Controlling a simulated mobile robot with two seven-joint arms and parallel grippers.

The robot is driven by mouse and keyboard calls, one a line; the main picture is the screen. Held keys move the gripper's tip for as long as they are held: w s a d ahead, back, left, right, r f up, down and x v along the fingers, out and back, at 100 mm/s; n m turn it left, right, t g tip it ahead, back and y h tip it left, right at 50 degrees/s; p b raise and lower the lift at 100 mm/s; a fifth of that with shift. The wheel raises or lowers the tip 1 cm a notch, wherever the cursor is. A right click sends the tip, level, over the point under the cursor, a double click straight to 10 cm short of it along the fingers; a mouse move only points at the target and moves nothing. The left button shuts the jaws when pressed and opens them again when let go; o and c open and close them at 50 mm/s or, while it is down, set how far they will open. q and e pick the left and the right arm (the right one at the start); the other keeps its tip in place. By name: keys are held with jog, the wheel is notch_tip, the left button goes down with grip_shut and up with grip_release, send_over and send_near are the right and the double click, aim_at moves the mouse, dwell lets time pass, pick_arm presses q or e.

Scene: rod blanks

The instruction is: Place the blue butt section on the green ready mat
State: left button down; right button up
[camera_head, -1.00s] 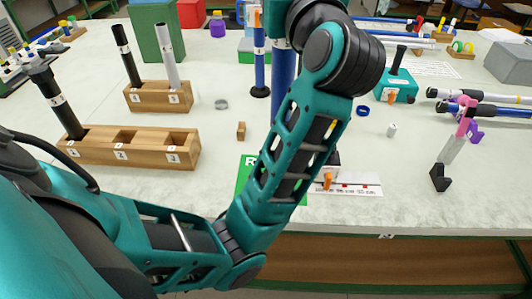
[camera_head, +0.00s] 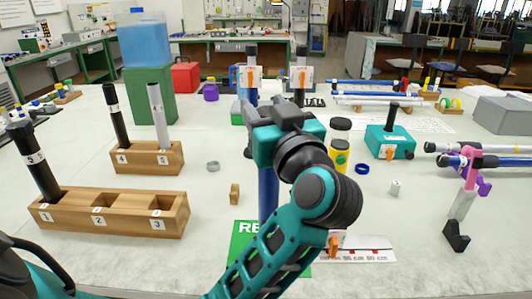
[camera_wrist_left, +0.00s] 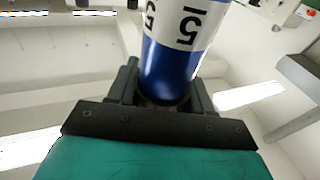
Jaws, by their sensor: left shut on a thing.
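My left gripper (camera_head: 272,122) is shut on the blue butt section (camera_head: 268,193), a thick blue tube that hangs upright below the jaws. The wrist view shows the jaws around the blue tube (camera_wrist_left: 172,73), with a white band marked 5 on it. The green ready mat (camera_head: 243,232) lies near the front of the table, with white lettering partly visible. My left forearm covers much of the mat and the tube's lower end. I cannot tell whether the tube touches the mat. My right gripper is not in view.
Wooden racks (camera_head: 110,213) with black and silver tubes stand at left. A small wooden block (camera_head: 234,194) and grey ring (camera_head: 212,166) lie left of the tube.

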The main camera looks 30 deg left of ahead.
aim_at(269, 180)
pick_arm(q)
notch_tip(269, 180, down, 2)
jog(key=shift+f+b, duration=0.1)
jog(key=shift+b, duration=0.2)
jog(key=shift+f+b, duration=0.5)
jog(key=shift+f, duration=1.25)
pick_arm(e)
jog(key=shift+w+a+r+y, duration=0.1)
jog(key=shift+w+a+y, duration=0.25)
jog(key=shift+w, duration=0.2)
pick_arm(q)
jog(key=c, duration=0.8)
grip_release()
jog(key=o, duration=0.3)
jog(key=shift+o, duration=0.2)
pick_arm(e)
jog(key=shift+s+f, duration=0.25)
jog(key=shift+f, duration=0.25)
pick_arm(q)
jog(key=shift+r, duration=0.1)
